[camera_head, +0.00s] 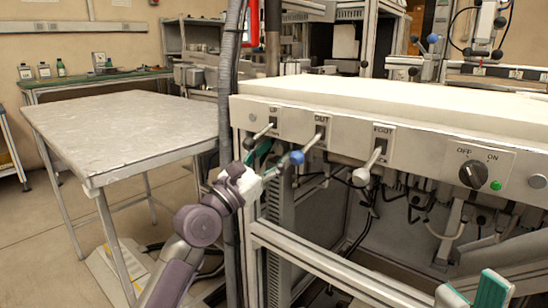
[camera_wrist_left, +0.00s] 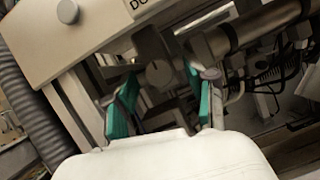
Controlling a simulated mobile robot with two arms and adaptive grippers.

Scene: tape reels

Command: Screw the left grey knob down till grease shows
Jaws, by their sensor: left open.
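My left gripper (camera_head: 270,162) is open under the front panel, by the UP and OUT levers in the head view. In the left wrist view its teal-padded fingers (camera_wrist_left: 165,95) stand apart. A dark grey round knob (camera_wrist_left: 160,73) on a block lies in line with the gap between them. I cannot tell whether the fingertips reach around it or stop short. That knob is hidden or not clear in the head view. No grease shows. My right gripper (camera_head: 472,291) is at the bottom right edge, its teal pads apart and partly cut off.
A thick grey hose (camera_head: 228,90) rises on the left. A bare metal table (camera_head: 120,125) stands further left.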

